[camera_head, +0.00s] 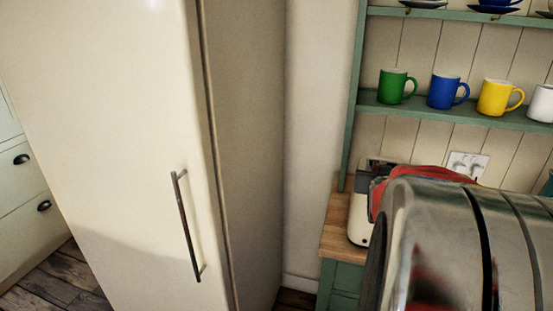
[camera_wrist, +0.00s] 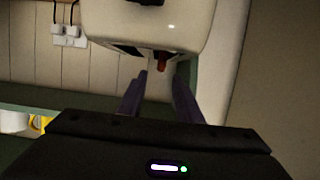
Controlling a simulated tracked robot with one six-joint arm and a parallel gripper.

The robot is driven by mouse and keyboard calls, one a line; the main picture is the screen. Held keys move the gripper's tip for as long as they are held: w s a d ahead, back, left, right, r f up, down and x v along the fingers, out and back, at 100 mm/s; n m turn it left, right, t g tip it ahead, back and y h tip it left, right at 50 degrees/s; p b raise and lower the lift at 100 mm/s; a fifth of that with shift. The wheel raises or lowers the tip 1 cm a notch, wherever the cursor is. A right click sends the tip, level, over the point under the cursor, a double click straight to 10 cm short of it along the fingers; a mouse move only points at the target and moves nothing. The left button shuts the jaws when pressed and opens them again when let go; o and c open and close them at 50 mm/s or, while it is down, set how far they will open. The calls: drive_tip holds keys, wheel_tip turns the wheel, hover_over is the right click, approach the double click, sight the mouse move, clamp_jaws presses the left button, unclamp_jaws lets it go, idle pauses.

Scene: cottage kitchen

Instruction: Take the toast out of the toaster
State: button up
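The cream toaster (camera_head: 361,228) stands on the wooden counter, mostly hidden behind my arm in the head view. In the wrist view, which is upside down, the toaster (camera_wrist: 160,22) fills the top, with its dark slotted top facing my gripper. A small reddish-brown piece (camera_wrist: 162,61), likely the toast, sticks out of the slot area. My gripper (camera_wrist: 163,77) points at it with its two fingers apart. The piece appears beyond or between the fingertips; I cannot tell which. Nothing is visibly held. My gripper is hidden in the head view.
A green shelf (camera_head: 450,109) above the counter (camera_head: 338,225) bears green (camera_head: 393,86), blue (camera_head: 443,92) and yellow (camera_head: 494,98) mugs. A wall socket (camera_head: 467,164) is behind. A tall cream fridge (camera_head: 120,130) stands left of the counter.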

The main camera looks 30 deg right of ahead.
sight(376, 168)
drive_tip(key=shift+x, duration=1.4)
drive_tip(key=shift+x, duration=2.6)
drive_tip(key=shift+a+f, duration=0.1)
drive_tip(key=c, duration=0.7)
